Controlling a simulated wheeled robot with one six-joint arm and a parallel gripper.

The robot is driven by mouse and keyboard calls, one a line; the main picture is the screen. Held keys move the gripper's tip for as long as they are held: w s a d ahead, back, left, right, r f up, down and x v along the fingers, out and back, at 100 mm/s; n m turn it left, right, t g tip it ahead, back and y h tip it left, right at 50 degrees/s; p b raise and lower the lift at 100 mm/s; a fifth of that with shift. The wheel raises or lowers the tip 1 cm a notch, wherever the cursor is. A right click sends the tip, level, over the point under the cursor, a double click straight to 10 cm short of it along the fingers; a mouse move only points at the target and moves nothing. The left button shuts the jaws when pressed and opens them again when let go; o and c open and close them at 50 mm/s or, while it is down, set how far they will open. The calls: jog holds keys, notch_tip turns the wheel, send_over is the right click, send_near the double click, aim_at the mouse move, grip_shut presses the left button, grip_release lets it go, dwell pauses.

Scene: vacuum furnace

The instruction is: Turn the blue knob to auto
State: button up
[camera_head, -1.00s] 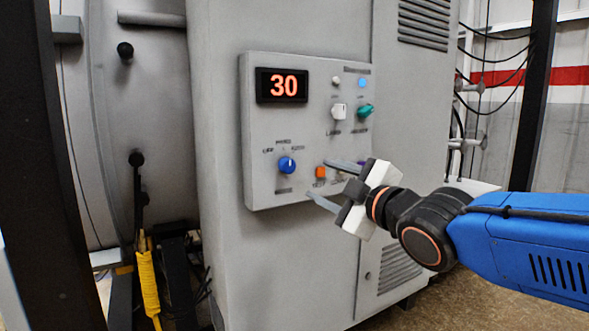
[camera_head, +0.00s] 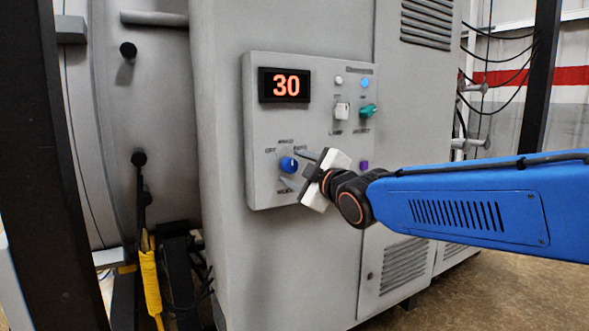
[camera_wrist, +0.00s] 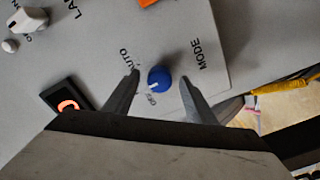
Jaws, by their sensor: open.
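The blue knob (camera_head: 288,164) sits low on the left of the grey control panel (camera_head: 262,125). My gripper (camera_head: 292,168) is at it, open, with one finger above and one below it in the head view. In the wrist view the knob (camera_wrist: 159,79) lies between the tips of my open gripper (camera_wrist: 160,77). I cannot tell whether either finger touches it. The knob's white mark faces lower left in the wrist view, toward the small label that seems to read OFF. The AUTO label (camera_wrist: 125,58) is at upper left. The middle label is hidden there.
An orange-lit display (camera_head: 285,85) reads 30. A white knob (camera_head: 342,111), a green knob (camera_head: 367,111) and a purple button (camera_head: 364,164) are on the panel. The orange button (camera_wrist: 147,2) shows at the wrist view's top edge. A yellow strap (camera_head: 149,280) hangs at left.

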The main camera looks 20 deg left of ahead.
jog(key=shift+w+a, duration=0.25)
jog(key=c, duration=1)
jog(key=shift+c, duration=0.2)
jog(key=shift+m, duration=0.4)
jog(key=m, duration=0.4)
jog(key=shift+m, duration=2.5)
jog(key=shift+f, duration=0.1)
